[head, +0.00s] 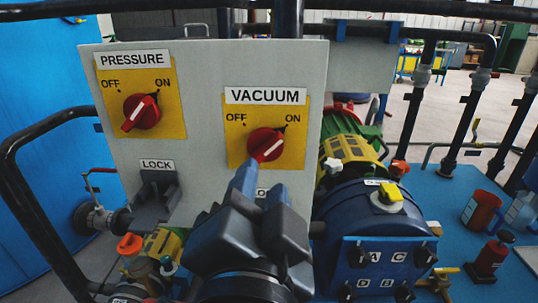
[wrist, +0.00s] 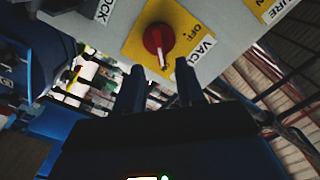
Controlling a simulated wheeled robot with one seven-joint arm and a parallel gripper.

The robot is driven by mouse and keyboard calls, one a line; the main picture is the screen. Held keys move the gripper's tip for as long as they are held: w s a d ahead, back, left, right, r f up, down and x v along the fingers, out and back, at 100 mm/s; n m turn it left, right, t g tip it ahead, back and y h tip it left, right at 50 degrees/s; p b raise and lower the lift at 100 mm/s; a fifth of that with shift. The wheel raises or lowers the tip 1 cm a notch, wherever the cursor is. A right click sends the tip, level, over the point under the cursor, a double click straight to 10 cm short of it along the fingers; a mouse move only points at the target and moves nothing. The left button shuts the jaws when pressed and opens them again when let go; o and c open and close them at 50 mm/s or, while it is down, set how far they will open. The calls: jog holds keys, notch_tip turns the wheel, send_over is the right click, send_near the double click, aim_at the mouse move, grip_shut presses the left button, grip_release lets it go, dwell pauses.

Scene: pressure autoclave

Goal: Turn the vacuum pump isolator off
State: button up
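The vacuum isolator is a round red knob (head: 266,144) on a yellow plate under a VACUUM label, right of centre on the grey panel. My gripper (head: 259,188) is just below the knob in the head view. In the wrist view its two fingers (wrist: 159,80) are apart, empty, and short of the knob. The lower panel is partly hidden by my gripper.
A similar red PRESSURE knob (head: 142,111) sits to the left on the same panel (head: 210,90). A grey LOCK hasp (head: 155,192) is below it. A blue pump housing (head: 365,215) stands close at right, and a black rail (head: 30,215) curves at left.

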aim_at(267, 154)
jog(key=w+p, duration=0.1)
jog(key=w, duration=0.6)
jog(key=shift+d, duration=0.15)
grip_shut()
